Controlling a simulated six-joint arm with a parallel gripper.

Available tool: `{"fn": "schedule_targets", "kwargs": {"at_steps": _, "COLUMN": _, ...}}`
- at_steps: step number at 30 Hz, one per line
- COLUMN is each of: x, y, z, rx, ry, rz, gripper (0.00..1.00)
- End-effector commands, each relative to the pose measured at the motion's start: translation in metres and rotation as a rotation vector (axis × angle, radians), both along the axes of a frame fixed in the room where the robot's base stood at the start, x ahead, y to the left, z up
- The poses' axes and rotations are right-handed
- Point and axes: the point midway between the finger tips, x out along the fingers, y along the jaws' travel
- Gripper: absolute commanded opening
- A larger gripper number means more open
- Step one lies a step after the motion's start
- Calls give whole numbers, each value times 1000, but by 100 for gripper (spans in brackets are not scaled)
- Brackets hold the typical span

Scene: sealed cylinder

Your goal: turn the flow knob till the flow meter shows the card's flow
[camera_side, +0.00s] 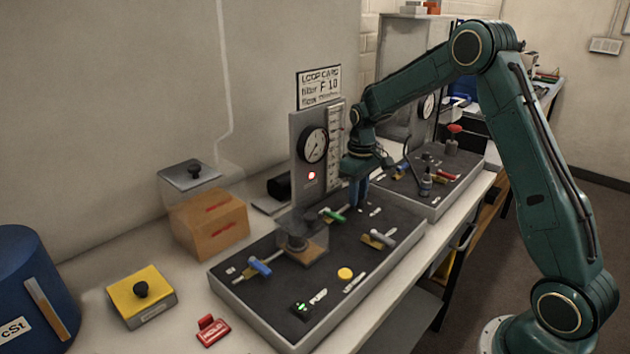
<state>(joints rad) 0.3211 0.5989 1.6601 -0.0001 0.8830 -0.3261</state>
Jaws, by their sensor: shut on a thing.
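The card (319,87) stands above the grey gauge panel. It reads "LOOP CARD", "filter F 10" and a flow line too blurred to read. The flow meter seems to be the pale vertical scale (335,125) right of the round dial; its reading is too small to tell. My gripper (357,196) points down at the back of the dark board, just right of the panel. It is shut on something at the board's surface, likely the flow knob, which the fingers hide.
The board (330,262) bears a blue-handled valve (260,266), a green-handled valve (334,215), a grey-handled valve (379,238), a clear-sided box (301,246) and a yellow button (345,274). A red lamp (311,175) glows on the panel. A second board (440,203) stands behind right.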

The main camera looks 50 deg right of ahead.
Motion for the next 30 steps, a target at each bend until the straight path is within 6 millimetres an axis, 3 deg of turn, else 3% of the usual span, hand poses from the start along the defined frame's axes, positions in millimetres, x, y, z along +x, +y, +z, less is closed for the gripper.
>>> {"fn": "schedule_targets", "kwargs": {"at_steps": 9, "x": 0, "y": 0, "z": 1, "rx": 0, "ry": -1, "rz": 147, "gripper": 6}}
{"fn": "schedule_targets", "kwargs": {"at_steps": 24, "x": 0, "y": 0, "z": 1, "rx": 0, "ry": -1, "rz": 171, "gripper": 6}}
{"fn": "schedule_targets", "kwargs": {"at_steps": 25, "x": 0, "y": 0, "z": 1, "rx": -1, "ry": -1, "rz": 171, "gripper": 32}}
{"fn": "schedule_targets", "kwargs": {"at_steps": 28, "x": 0, "y": 0, "z": 1, "rx": 0, "ry": -1, "rz": 171, "gripper": 50}}
{"fn": "schedule_targets", "kwargs": {"at_steps": 30, "x": 0, "y": 0, "z": 1, "rx": 0, "ry": -1, "rz": 171, "gripper": 50}}
